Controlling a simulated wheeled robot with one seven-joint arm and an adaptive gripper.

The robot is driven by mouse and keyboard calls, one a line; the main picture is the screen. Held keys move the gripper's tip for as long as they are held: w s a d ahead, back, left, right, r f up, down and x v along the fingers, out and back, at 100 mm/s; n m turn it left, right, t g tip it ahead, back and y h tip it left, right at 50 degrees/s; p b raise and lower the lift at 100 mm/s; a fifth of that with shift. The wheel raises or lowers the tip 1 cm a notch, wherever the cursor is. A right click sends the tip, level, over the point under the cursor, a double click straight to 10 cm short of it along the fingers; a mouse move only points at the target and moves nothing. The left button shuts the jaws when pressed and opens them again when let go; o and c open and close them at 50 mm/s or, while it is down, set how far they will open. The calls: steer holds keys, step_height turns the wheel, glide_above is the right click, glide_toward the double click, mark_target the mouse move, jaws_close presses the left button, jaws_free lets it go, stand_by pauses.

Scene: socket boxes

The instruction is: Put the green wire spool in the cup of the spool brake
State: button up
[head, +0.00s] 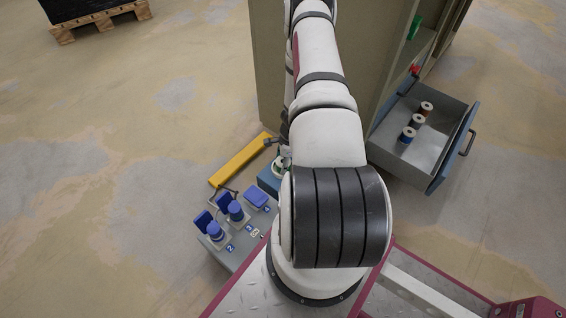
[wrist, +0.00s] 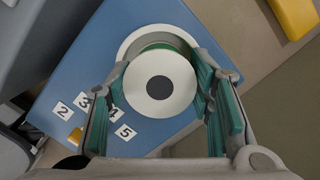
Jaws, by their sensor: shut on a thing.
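The green wire spool (wrist: 158,83) is seen end-on in the wrist view, with a white flange, a dark centre hole and a sliver of green wire at its far edge. My gripper (wrist: 163,90) is shut on it, one finger on each side. The spool brake is a blue box (wrist: 75,73) with a pale round cup (wrist: 137,34) on its top. The spool is over the cup and overlaps much of its rim; I cannot tell how deep it sits. In the head view my arm hides most of the brake (head: 268,180), and the gripper (head: 281,160) is only partly visible.
A grey socket box (head: 225,245) with blue plugs and number labels stands beside the brake. A yellow bar (head: 238,160) lies behind it. At the right, an open drawer (head: 440,150) holds several other spools. A cabinet (head: 385,60) rises behind my arm.

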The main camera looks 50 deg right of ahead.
steer(key=o, duration=1.3)
steer(key=shift+f, duration=0.15)
